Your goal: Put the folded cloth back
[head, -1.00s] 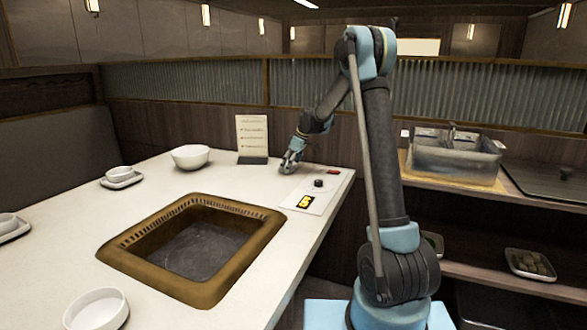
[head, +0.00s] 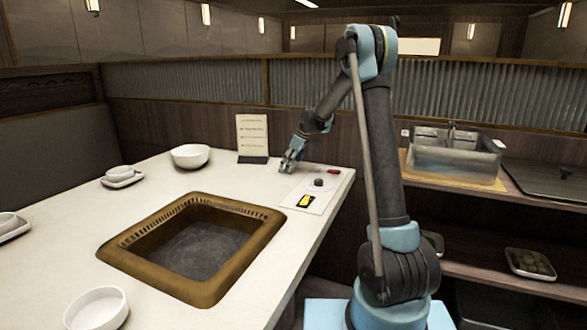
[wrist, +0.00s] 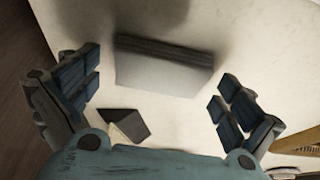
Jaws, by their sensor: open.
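My gripper (head: 288,165) is low over the far right part of the white table (head: 160,255). In the wrist view my gripper (wrist: 157,84) has its fingers wide apart, with nothing held. A pale grey block with a dark, layered-looking edge (wrist: 164,72) lies across the gap, just beyond the fingers. It looks like the folded cloth, but I cannot be sure. I cannot make it out in the head view. A small dark wedge-like object (wrist: 127,124) sits nearer my palm, and I cannot tell what it is.
The menu stand (head: 252,138) and a white bowl (head: 190,156) stand left of my gripper. A control panel (head: 312,194) and the sunken grill's brown frame (head: 115,250) are nearer. A clear bin (head: 453,155) stands on the right-hand shelf.

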